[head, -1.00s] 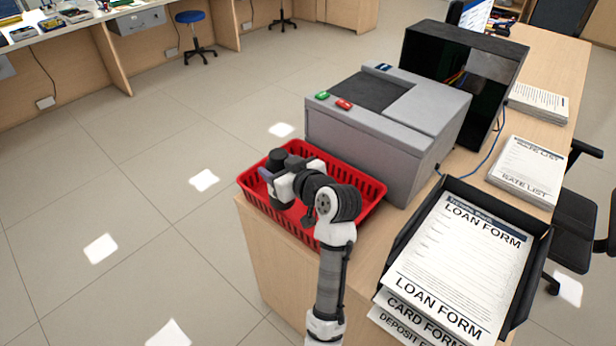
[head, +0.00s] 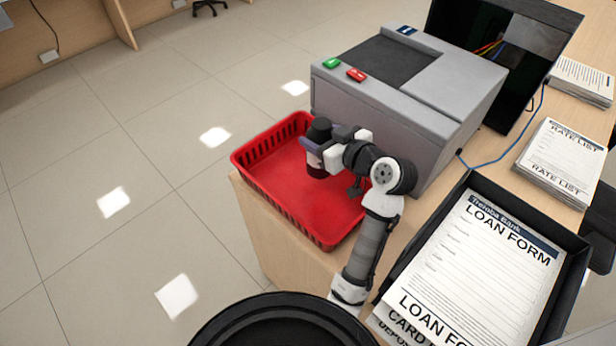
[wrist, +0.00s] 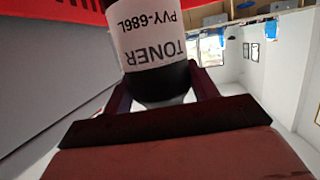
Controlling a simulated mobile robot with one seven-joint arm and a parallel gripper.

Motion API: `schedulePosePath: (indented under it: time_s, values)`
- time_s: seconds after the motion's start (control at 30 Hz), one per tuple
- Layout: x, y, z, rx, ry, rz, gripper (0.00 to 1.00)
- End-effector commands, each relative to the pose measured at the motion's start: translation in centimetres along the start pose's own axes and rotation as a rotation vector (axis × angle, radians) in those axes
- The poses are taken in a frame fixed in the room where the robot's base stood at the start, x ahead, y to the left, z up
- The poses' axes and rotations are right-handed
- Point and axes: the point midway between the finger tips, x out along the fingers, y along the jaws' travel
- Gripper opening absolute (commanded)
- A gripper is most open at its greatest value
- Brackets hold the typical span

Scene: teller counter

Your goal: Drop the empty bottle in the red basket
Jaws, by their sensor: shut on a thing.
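My gripper (head: 318,148) is shut on a toner bottle (head: 319,131) with a dark top, a white label and a dark lower part. In the wrist view the bottle (wrist: 152,38) sits between the fingers, its TONER label upside down in the picture. Whether it is empty cannot be told. The red basket (head: 262,195) is on the counter's near left corner. The bottle shows upright over the back right part of the basket; whether it touches the floor of the basket is unclear. The visible part of the basket is bare; my arm hides its right side.
A grey machine (head: 400,100) with green and red buttons stands close behind the basket. A black paper tray (head: 580,240) with loan forms is to the right, with a stack of rate lists (head: 560,160) beyond. The tiled floor lies left of the counter.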

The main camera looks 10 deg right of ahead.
Motion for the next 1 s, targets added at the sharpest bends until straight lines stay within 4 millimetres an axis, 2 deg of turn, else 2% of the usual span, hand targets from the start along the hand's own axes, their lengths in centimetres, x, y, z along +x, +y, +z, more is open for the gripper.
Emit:
schedulePosePath:
  time_s: [0.03, 0.3, 0.63, 0.67, 0.83, 1.0]
  values:
    - [0.3, 0.0, 1.0, 0.0, 0.001, 0.0, 0.27]
    - [1.2, 0.0, 3.8, 0.001, 0.001, 0.001, 0.27]
    - [1.3, 0.0, 4.0, 0.0, 0.002, 0.001, 0.27]
    - [1.3, 0.0, 4.0, 0.0, 0.002, 0.001, 0.6]
    - [1.3, 0.0, 4.0, 0.0, 0.001, 0.001, 0.82]
    - [1.3, 0.0, 4.1, 0.0, 0.001, 0.001, 0.84]
